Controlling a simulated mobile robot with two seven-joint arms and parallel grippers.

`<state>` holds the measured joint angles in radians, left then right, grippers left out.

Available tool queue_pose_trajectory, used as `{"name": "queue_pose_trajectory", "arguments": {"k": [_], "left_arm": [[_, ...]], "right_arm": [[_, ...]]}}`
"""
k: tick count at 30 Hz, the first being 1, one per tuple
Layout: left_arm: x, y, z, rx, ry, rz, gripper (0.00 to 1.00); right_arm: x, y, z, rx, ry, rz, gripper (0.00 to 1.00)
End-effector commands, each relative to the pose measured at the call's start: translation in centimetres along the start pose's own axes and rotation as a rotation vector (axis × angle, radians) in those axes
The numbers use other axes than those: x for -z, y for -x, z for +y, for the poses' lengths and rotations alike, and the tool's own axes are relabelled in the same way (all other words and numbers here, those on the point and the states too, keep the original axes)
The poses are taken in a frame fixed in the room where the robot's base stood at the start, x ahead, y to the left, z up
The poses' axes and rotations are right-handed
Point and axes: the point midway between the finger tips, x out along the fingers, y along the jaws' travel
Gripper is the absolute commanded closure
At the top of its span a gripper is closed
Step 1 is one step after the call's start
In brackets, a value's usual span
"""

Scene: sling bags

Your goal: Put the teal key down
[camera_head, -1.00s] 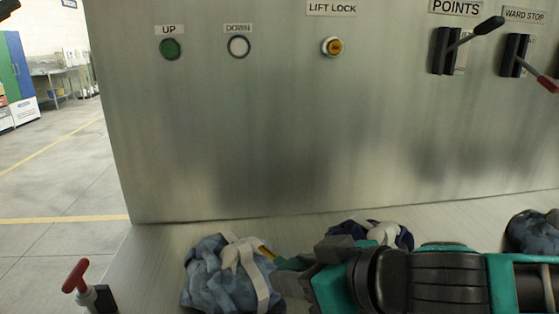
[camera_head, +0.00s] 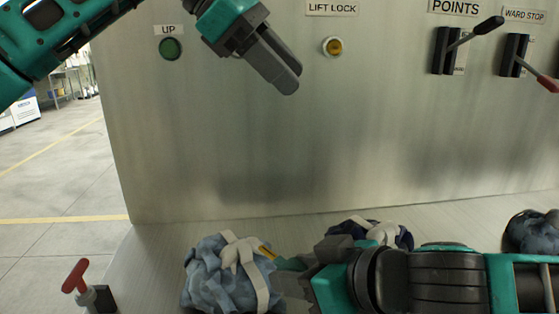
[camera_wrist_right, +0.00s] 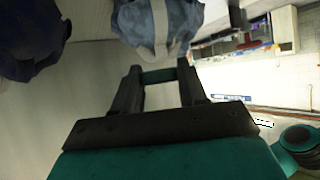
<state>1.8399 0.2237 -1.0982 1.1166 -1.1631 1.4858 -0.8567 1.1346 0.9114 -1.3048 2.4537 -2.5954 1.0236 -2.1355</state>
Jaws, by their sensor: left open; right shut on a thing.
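The teal key (camera_head: 291,263) is held between the fingers of my right gripper (camera_head: 297,266), beside the pale blue bag. In the right wrist view, a teal bar (camera_wrist_right: 160,75) spans the fingertips, close to the pale blue bag (camera_wrist_right: 158,22). A yellow piece (camera_head: 268,253) shows between the key and the bag; I cannot tell which it belongs to. My left gripper (camera_head: 288,82) is open and empty, high before the metal panel, between the UP and LIFT LOCK buttons. Its arm hides the DOWN button.
The pale blue bag (camera_head: 212,275) with white straps lies on the metal shelf (camera_head: 150,265). A dark blue bag (camera_head: 372,230) sits behind my right arm, another bag (camera_head: 533,233) at the right. The panel carries a lift lock button (camera_head: 332,46) and levers.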

Motion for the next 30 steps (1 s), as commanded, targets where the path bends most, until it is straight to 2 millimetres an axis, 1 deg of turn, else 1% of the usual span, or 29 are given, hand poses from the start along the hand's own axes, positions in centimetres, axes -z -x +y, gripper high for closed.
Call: {"name": "queue_pose_trajectory", "arguments": {"k": [1,3,6,9,12,17,20,23,30], "left_arm": [[0.3,-2.0,-1.3,0.063,-0.090,0.101,0.57],[1.3,-4.1,-2.9,0.152,-0.203,0.225,0.57],[3.0,-6.1,-4.7,0.274,-0.337,0.379,0.57],[4.4,-7.1,-6.1,0.379,-0.435,0.493,0.57],[5.4,-7.5,-6.9,0.453,-0.495,0.568,0.57],[6.3,-7.8,-7.5,0.507,-0.533,0.616,0.57],[7.0,-8.5,-7.8,0.513,-0.536,0.621,0.57],[8.0,-9.6,-8.3,0.514,-0.537,0.617,0.57],[11.1,-12.9,-9.6,0.512,-0.535,0.616,0.57]], "right_arm": [[0.0,0.0,0.0,0.000,0.000,0.000,0.92],[0.0,0.0,0.0,0.000,0.000,0.000,0.92],[0.0,0.0,0.0,0.000,0.000,0.000,0.92],[0.0,0.0,0.0,0.000,0.000,0.000,0.92],[0.0,0.0,0.0,0.000,0.000,0.000,0.92],[0.0,0.0,0.0,0.000,0.000,0.000,0.92],[0.0,0.0,0.0,0.000,0.000,0.000,0.92],[0.0,0.0,0.0,0.000,0.000,0.000,0.92],[0.0,0.0,0.0,0.000,0.000,0.000,0.92]]}}
